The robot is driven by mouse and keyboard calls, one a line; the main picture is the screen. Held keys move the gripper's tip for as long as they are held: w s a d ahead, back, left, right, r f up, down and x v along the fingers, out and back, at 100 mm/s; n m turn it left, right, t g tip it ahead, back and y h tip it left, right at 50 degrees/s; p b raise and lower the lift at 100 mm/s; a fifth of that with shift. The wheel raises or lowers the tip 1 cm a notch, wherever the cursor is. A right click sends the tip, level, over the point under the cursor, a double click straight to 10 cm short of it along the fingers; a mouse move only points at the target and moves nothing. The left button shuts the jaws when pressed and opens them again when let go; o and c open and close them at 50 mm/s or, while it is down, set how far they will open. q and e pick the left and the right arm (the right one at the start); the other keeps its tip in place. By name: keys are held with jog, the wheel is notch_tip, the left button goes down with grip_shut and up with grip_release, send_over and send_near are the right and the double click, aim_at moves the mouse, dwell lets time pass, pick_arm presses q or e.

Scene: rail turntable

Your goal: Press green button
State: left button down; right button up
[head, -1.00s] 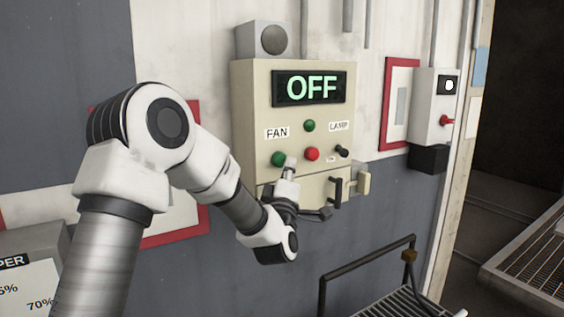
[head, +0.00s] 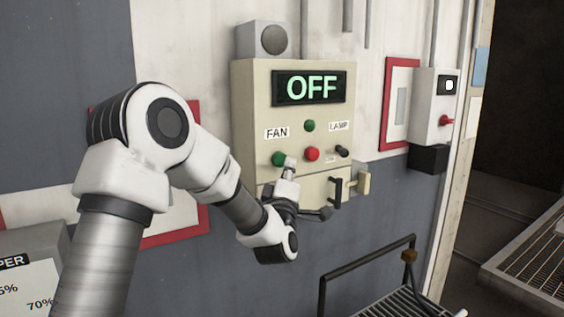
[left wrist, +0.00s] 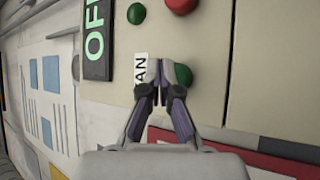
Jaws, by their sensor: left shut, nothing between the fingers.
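The cream control panel (head: 246,95) has a display (head: 310,88) reading OFF in green. A round green button (head: 278,159) sits below the FAN label (head: 276,133). A smaller green round piece (head: 309,126) is higher up, and a red button (head: 312,154) is to the right. My left gripper (head: 290,162) is shut and empty, its tips just right of the green button in the head view. In the left wrist view the closed tips (left wrist: 160,66) are beside the green button (left wrist: 184,76), near the FAN label (left wrist: 141,76). I cannot tell whether they touch it.
A black knob (head: 342,151) is right of the red button, and a dark handle (head: 336,192) is lower on the panel. A dark metal railing (head: 366,259) stands below.

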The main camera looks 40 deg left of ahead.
pick_arm(q)
jog(key=shift+w+a+b, duration=0.15)
jog(key=shift+a+b, duration=0.15)
jog(key=shift+a, duration=0.15)
jog(key=shift+w+a, duration=0.15)
jog(key=shift+a, duration=0.2)
dwell(0.5)
jog(key=shift+d, duration=0.1)
jog(key=shift+s+d+b, duration=0.35)
jog(key=shift+d+b, duration=0.35)
jog(key=shift+b, duration=0.05)
jog(key=shift+d, duration=0.1)
